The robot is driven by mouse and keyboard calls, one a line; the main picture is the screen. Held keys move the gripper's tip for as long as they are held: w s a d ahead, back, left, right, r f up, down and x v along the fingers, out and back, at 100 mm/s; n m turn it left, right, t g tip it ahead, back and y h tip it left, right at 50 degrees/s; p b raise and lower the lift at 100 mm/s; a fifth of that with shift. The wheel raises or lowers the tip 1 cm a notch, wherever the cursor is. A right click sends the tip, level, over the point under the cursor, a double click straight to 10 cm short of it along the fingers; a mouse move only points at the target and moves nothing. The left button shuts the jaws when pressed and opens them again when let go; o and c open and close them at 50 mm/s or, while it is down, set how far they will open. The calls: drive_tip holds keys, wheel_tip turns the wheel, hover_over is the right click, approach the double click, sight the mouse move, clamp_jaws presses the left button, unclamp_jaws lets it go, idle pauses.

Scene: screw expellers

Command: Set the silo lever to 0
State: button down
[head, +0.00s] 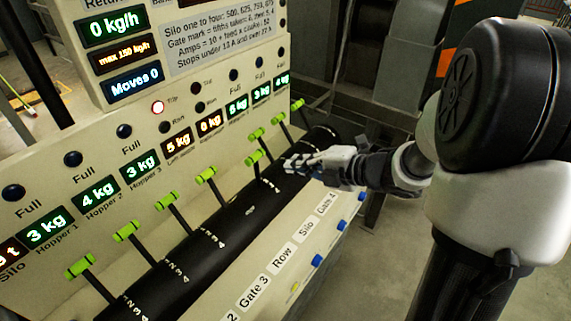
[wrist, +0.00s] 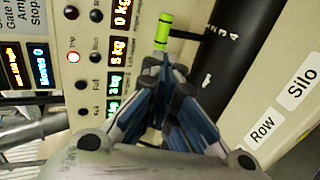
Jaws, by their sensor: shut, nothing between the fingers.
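A row of green-handled levers rises from a black curved bar with white number marks. My gripper (head: 292,163) is shut and empty, just right of a lever with a green handle (head: 254,157) further along the bar. In the wrist view my gripper (wrist: 168,90) points at the panel, below a green handle (wrist: 163,30) with a black stem. Another green handle is partly hidden behind the fingers.
The cream panel carries displays, among them "Moves 0" (head: 133,83), and a lit red lamp (head: 157,107). Open floor lies to the right.

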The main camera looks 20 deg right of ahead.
sight(254, 160)
drive_tip(key=b+x, duration=0.3)
drive_tip(key=x, duration=1)
